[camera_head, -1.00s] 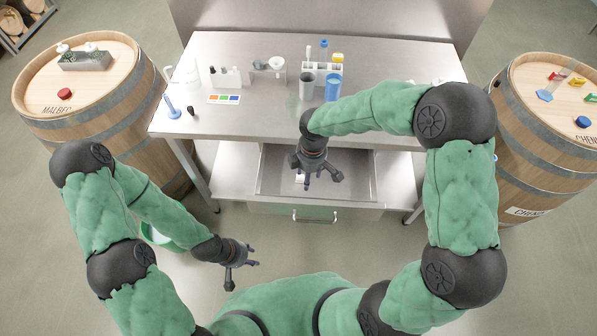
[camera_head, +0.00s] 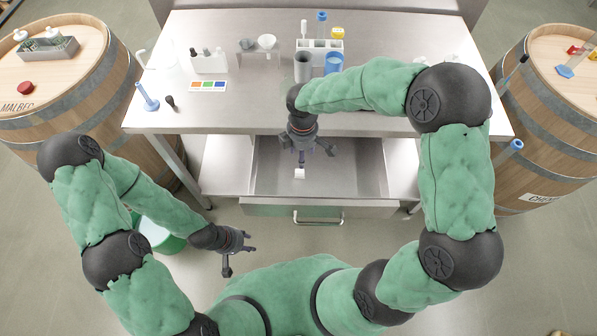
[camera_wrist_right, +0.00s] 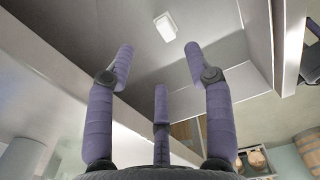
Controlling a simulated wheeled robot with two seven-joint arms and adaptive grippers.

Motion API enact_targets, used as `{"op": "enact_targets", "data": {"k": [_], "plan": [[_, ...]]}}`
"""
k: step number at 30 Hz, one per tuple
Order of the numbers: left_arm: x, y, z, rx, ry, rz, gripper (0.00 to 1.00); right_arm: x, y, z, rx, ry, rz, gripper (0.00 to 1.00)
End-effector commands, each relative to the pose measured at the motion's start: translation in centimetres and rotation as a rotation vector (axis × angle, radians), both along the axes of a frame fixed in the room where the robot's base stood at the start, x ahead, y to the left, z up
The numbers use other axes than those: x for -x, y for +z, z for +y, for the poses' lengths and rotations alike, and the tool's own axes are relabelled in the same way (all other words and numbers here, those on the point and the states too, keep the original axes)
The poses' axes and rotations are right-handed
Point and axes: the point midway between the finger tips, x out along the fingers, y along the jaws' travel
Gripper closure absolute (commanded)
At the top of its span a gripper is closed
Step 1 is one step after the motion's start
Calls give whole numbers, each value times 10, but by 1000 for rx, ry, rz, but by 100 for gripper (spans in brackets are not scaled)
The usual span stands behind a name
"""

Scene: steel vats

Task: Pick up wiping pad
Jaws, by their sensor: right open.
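The wiping pad (camera_head: 299,174) is a small white block lying on the floor of the open steel drawer (camera_head: 345,180). It also shows in the right wrist view (camera_wrist_right: 166,27), beyond the fingertips. My right gripper (camera_head: 304,158) is over the drawer, pointing down, just behind the pad in the head view. In the right wrist view its purple fingers (camera_wrist_right: 160,75) are spread with nothing between them. My left gripper (camera_head: 240,256) hangs at the lower left, in front of the table and away from the drawer. Its fingers look apart and empty.
The steel table (camera_head: 225,115) holds a rack (camera_head: 321,48), a grey cup (camera_head: 302,66), a blue cup (camera_head: 333,64) and a colour card (camera_head: 208,86). Barrels stand at left (camera_head: 75,90) and right (camera_head: 555,120). A green bucket (camera_head: 160,236) sits on the floor. Drawer walls surround the pad.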

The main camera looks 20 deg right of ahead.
Motion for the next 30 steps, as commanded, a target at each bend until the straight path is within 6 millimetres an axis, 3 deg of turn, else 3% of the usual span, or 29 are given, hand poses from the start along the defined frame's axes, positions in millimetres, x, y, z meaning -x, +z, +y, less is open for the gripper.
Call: {"op": "enact_targets", "data": {"k": [9, 17, 25, 30], "plan": [[0, -14, 0, 0, 0, 0, 60, 1, -44, 0, 1, 0, 3, 47], [0, -19, 0, 0, 0, 0, 60, 2, -61, 1, 0, 0, 2, 47], [0, -36, 0, 0, 0, 0, 60, 5, -98, 4, 0, -1, 3, 47], [0, -38, 0, 0, 0, 0, 60, 4, -105, 4, 0, 0, 0, 47]]}}
